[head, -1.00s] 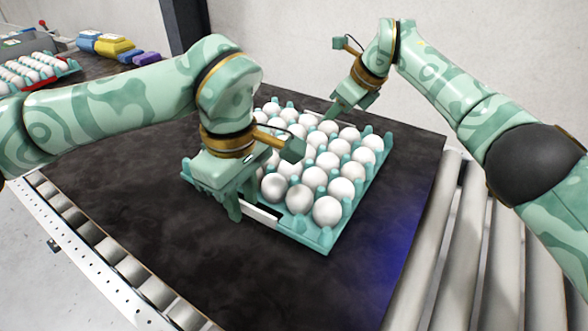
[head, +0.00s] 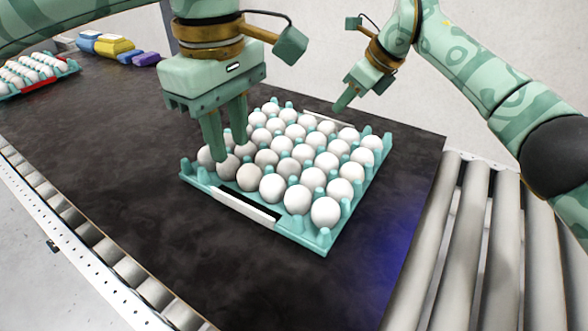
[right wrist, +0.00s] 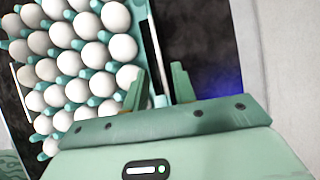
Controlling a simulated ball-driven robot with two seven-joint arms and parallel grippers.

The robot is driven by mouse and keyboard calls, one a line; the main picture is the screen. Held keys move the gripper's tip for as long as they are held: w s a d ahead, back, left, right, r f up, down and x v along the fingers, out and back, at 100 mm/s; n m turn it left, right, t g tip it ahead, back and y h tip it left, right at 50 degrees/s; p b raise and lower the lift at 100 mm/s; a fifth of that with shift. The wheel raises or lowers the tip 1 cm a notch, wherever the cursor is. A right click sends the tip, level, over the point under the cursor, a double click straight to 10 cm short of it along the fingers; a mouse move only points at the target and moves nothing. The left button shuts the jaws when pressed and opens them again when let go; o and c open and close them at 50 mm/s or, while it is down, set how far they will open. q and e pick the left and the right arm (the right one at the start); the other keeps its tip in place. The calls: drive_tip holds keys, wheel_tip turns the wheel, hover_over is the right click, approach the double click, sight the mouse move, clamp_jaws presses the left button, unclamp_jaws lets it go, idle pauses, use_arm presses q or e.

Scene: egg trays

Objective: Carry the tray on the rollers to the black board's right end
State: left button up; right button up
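The teal tray (head: 307,237) full of white eggs lies flat on the black board (head: 130,180), near the board's right end. It also shows in the right wrist view (right wrist: 143,12). My left gripper (head: 226,150) is above the tray's near left part, fingers apart and pointing down, with nothing between them. My right gripper (head: 342,106) is at the tray's far side. In the right wrist view its fingers (right wrist: 162,85) are apart, one by the tray's edge and the other out over the board. I see no grip on the tray.
Bare rollers (head: 465,240) lie right of the board, with no tray on their visible part. A conveyor rail (head: 80,235) runs along the near left edge. Another egg tray (head: 68,68) with a red strip and several coloured packs (head: 110,45) stand at the far left.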

drive_tip(key=v, duration=0.7)
drive_tip(key=shift+s, duration=0.15)
